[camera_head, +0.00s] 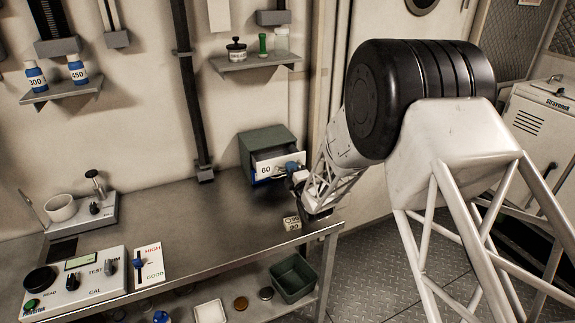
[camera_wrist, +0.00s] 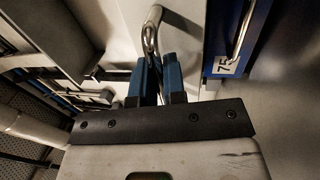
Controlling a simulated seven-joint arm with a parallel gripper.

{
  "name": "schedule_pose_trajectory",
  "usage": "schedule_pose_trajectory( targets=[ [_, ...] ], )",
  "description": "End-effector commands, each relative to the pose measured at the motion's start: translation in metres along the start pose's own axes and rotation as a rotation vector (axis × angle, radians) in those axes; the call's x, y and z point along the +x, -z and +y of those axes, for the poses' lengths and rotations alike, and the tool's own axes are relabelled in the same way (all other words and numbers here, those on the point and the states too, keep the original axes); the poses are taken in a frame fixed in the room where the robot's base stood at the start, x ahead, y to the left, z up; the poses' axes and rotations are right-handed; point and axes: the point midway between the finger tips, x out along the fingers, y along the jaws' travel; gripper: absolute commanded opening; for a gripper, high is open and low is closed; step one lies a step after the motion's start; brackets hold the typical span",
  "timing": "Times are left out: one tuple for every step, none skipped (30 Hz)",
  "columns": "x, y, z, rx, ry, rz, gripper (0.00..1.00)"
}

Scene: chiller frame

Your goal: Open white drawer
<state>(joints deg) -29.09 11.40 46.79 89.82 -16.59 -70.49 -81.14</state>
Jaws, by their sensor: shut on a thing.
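The white drawer (camera_head: 266,169), labelled 60, is the upper drawer of a small green cabinet (camera_head: 262,140) at the back of the bench. Its front stands out from the cabinet, and a dark gap shows behind its top edge, so it is partly open. My gripper (camera_head: 295,170) is at the right side of the drawer front. In the wrist view my gripper's blue fingers (camera_wrist: 159,78) are closed around a metal bar handle (camera_wrist: 152,32) on the white front. The fingers partly hide the handle.
A blue drawer (camera_wrist: 224,62) labelled 75 with its own handle lies beside the white one in the wrist view. A control panel (camera_head: 75,283) stands at the left; the middle bench is clear.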

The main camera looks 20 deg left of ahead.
Motion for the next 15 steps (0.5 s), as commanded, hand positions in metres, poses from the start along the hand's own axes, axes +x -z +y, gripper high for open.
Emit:
schedule_pose_trajectory(
  targets=[
    [-0.006, 0.000, 0.002, 0.000, 0.000, -0.001, 0.00],
    [-0.009, 0.000, 0.002, 0.000, 0.000, -0.001, 0.00],
    [-0.014, 0.000, 0.003, 0.000, 0.000, -0.001, 0.00],
    [-0.017, 0.000, 0.004, 0.000, 0.000, -0.001, 0.00],
    [-0.020, 0.000, 0.004, 0.000, 0.001, -0.001, 0.00],
    [-0.023, 0.000, 0.004, 0.000, 0.001, -0.001, 0.00],
    [-0.025, 0.000, 0.004, 0.000, 0.001, -0.001, 0.00],
    [-0.026, 0.000, 0.005, 0.000, 0.001, -0.001, 0.00],
    [-0.027, 0.000, 0.005, 0.000, 0.001, -0.001, 0.00],
    [-0.028, 0.000, 0.005, 0.000, 0.001, -0.001, 0.00],
    [-0.028, 0.000, 0.005, 0.000, 0.001, -0.001, 0.00],
    [-0.028, 0.000, 0.005, 0.000, 0.001, -0.001, 0.00],
    [-0.028, 0.000, 0.005, 0.000, 0.001, -0.001, 0.00],
    [-0.028, 0.000, 0.005, 0.000, 0.001, -0.001, 0.00],
    [-0.028, 0.000, 0.005, 0.000, 0.001, -0.001, 0.00]
  ],
)
